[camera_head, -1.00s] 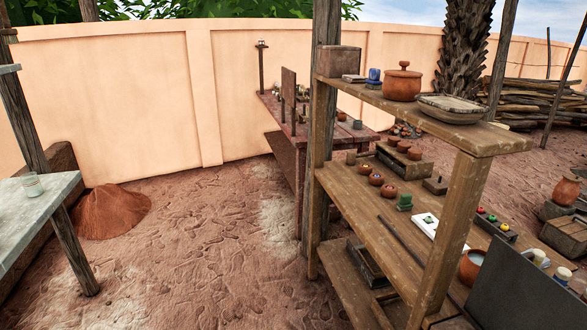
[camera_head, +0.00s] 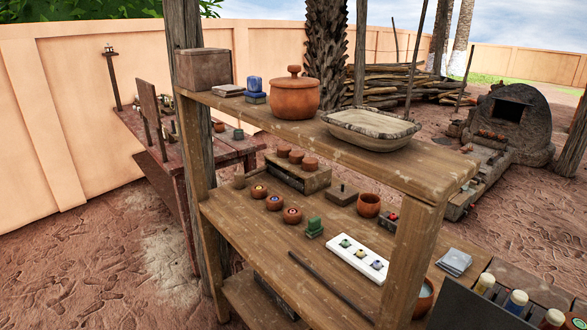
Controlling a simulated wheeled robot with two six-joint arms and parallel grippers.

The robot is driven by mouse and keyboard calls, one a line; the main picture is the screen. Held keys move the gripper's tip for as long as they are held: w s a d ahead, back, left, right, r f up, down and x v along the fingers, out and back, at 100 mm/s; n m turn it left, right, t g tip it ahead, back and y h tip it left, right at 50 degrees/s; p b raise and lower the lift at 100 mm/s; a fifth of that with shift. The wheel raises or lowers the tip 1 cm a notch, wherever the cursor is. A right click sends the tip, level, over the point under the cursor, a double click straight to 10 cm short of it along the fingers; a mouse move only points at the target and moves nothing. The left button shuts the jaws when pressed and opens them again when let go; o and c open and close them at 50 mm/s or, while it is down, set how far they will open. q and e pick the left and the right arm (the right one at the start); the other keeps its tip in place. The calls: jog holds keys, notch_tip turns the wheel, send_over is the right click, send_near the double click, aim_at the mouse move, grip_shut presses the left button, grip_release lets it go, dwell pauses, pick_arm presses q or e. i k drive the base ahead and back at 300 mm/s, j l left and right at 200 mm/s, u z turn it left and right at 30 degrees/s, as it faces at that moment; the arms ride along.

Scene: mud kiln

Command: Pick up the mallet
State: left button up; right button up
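I cannot make out a mallet for certain in this view. A wooden shelf unit (camera_head: 268,122) stands close in front of me. A long thin dark rod (camera_head: 328,284) lies on its middle shelf, and I see no mallet head on it. Neither of my grippers shows.
The top shelf holds a lidded clay pot (camera_head: 295,97), a shallow dish (camera_head: 371,129) and a box (camera_head: 203,69). Small bowls and a white tray (camera_head: 358,258) sit below. A red-brown table (camera_head: 236,148) stands behind left, a mud kiln (camera_head: 508,120) at the far right. The ground at left is open.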

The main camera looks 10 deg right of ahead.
aim_at(240, 177)
jog(key=i+j+z, duration=0.1)
jog(key=z, duration=0.35)
jog(key=i+j+z, duration=0.2)
jog(key=z, duration=0.3)
jog(key=i+j+z, duration=0.1)
jog(key=j+z, duration=0.15)
jog(key=z, duration=0.2)
